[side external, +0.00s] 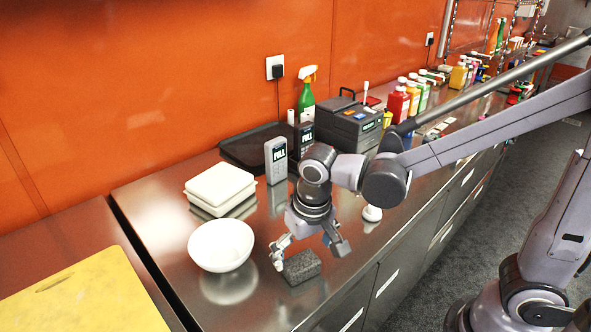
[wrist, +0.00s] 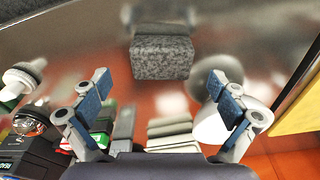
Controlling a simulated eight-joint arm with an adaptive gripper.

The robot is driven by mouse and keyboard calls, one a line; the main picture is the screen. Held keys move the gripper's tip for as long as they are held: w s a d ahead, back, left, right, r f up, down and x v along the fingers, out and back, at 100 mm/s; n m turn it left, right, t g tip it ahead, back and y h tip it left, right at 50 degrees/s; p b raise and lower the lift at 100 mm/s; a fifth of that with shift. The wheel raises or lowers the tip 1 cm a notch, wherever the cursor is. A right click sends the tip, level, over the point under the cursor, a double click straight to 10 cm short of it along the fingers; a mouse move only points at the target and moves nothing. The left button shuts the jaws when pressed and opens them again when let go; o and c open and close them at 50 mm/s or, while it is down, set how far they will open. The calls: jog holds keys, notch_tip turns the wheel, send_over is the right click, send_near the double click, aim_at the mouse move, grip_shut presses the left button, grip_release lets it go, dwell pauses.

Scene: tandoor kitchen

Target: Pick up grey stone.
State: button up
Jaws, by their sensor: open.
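The grey stone (side external: 301,267) is a speckled dark block lying on the steel counter near its front edge, right of the white bowl (side external: 221,246). In the wrist view the stone (wrist: 161,57) shows at the upper middle, ahead of and between the two fingers. My gripper (side external: 309,251) is open, with its fingers spread close above and behind the stone. In the wrist view my gripper (wrist: 161,97) has blue finger pads wide apart with nothing between them. I cannot tell from these views whether a finger touches the stone.
A small white round-topped object (side external: 372,213) is right of my gripper. A yellow board (side external: 85,295) lies at left.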

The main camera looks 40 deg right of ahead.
aim_at(302, 261)
jog(key=shift+w+f, duration=0.15)
jog(key=shift+f, duration=0.8)
jog(key=shift+w+f, duration=0.15)
jog(key=shift+f, duration=0.8)
jog(key=shift+c, duration=0.3)
jog(key=c, duration=1.3)
